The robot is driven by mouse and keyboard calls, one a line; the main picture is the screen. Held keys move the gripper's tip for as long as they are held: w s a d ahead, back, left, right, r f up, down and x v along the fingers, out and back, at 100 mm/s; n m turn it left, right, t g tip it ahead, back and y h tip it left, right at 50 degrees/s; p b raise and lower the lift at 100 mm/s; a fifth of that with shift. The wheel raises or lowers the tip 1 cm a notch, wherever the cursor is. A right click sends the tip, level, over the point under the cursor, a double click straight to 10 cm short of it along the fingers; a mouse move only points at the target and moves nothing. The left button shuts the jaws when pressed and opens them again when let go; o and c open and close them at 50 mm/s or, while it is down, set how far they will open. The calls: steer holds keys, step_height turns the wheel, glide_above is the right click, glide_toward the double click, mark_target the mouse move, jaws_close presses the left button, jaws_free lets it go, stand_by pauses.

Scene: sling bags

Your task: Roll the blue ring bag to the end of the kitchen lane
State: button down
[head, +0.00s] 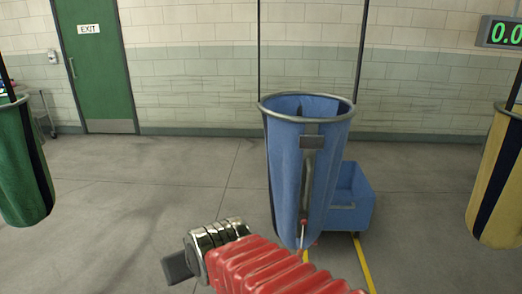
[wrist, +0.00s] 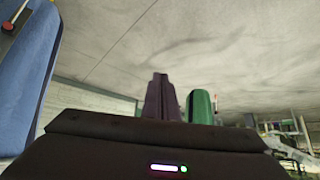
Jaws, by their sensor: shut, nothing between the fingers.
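The blue ring bag (head: 285,180) hangs upright in the middle of the head view, with a grey rim around its open top and a grey strap down its front. A small red part shows near the strap's lower end. Part of the bag also shows at the left edge of the wrist view (wrist: 30,85). My gripper (head: 178,266) is in front of the bag and to its lower left, apart from it. In the wrist view its dark fingers (wrist: 162,98) are together with nothing between them. The bag's bottom is partly hidden by my red arm.
A blue wheeled bin (head: 352,203) stands behind the bag to the right. Yellow floor lines (head: 362,265) run near it. A green bag (head: 22,165) hangs at far left, a yellow bag (head: 497,180) at far right. A green door (head: 98,70) is in the back wall.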

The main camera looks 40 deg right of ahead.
steer(key=s+a+n+g, duration=0.1)
steer(key=s+a, duration=0.3)
steer(key=s, duration=0.5)
steer(key=shift+s+r+n+g+y, duration=0.15)
steer(key=shift+r+n+g+y, duration=0.2)
steer(key=shift+g, duration=0.45)
